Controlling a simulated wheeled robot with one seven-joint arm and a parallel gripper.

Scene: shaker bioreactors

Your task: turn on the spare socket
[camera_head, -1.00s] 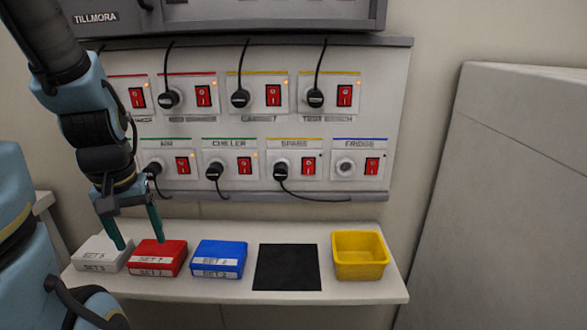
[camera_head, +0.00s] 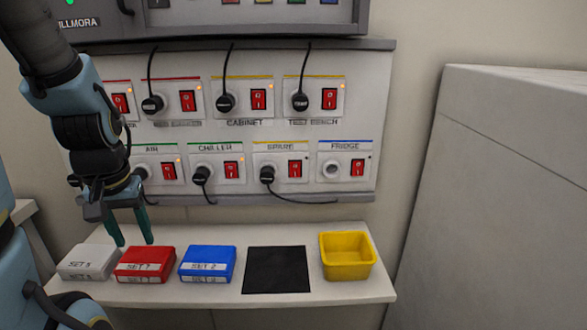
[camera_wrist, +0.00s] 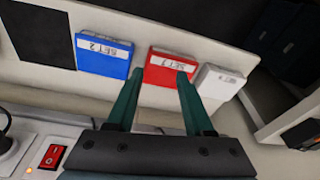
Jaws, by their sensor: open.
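The spare socket (camera_head: 272,172) is in the lower row of the wall panel, under a yellow stripe and the label SPARE, between CHILLER and FRIDGE. A black plug with a cable sits in it. Its red rocker switch (camera_head: 295,168) is to the right of the plug; I cannot make out its position. My gripper (camera_head: 134,243) is open and empty, pointing down over the shelf near the red box, well left of and below the spare socket. In the wrist view, the green fingers (camera_wrist: 158,82) are apart with nothing between them.
A white box (camera_head: 88,262), a red box (camera_head: 146,264), a blue box (camera_head: 207,264), a black mat (camera_head: 277,270) and a yellow bin (camera_head: 347,256) line the shelf. Other sockets with switches surround the spare one. Its cable trails right along the panel's lower edge.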

